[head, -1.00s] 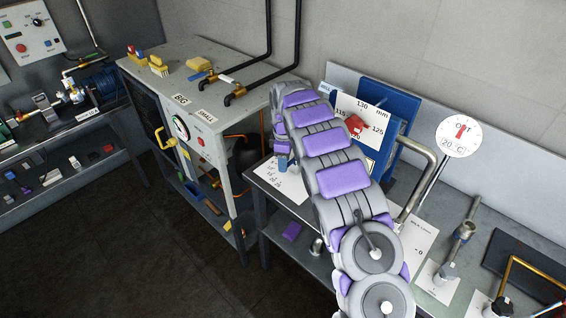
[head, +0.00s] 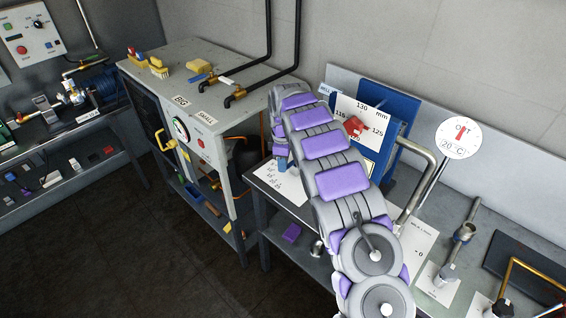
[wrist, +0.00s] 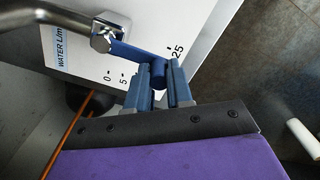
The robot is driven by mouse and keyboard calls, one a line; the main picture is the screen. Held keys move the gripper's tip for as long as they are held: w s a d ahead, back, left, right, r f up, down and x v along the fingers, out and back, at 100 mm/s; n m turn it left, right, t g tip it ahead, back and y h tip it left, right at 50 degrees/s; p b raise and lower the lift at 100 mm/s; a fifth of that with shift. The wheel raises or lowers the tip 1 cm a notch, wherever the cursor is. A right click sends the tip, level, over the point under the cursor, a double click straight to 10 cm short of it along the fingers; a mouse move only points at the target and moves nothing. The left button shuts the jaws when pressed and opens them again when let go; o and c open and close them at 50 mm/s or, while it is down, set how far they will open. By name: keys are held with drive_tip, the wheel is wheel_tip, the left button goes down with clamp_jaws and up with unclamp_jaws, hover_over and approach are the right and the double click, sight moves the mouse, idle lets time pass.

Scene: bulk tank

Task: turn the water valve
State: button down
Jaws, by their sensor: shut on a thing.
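The water valve's blue lever (wrist: 135,53) runs from a metal fitting (wrist: 107,36) on a bent pipe to my gripper. My gripper (wrist: 160,72) is shut on the lever's free end, one finger on each side. A white scale card (wrist: 82,62) marked "WATER L/min" lies under the lever. The marks 0, 5 and 25 show; the lever and fingers cover the part between. The lever's end lies near the 25 mark. In the head view my arm hides most of the valve, and the white card (head: 270,182) shows beside it on the bench.
A grey cabinet (head: 205,85) with a gauge and black pipes stands left of the arm. A blue panel (head: 395,115) with a red pointer (head: 354,126) stands behind it. A round temperature dial (head: 459,138) and other pipes stand to the right. The dark floor at lower left is clear.

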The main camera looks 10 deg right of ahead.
drive_tip(key=shift+w+m+p, duration=0.2)
drive_tip(key=shift+m+p, duration=0.1)
drive_tip(key=shift+p, duration=0.1)
idle(0.6)
drive_tip(key=shift+w+a+m+p, duration=0.1)
drive_tip(key=shift+w+m+p, duration=0.85)
drive_tip(key=shift+m+p, duration=0.65)
drive_tip(key=shift+w+a+m+p, duration=0.1)
drive_tip(key=shift+w+m+p, duration=0.85)
drive_tip(key=shift+m+p, duration=0.7)
drive_tip(key=shift+w+a+m+p, duration=0.1)
drive_tip(key=shift+w+m+p, duration=1.05)
drive_tip(key=shift+m, duration=0.7)
drive_tip(key=shift+s, duration=0.15)
drive_tip(key=c, duration=1)
unclamp_jaws()
drive_tip(key=shift+r, duration=0.1)
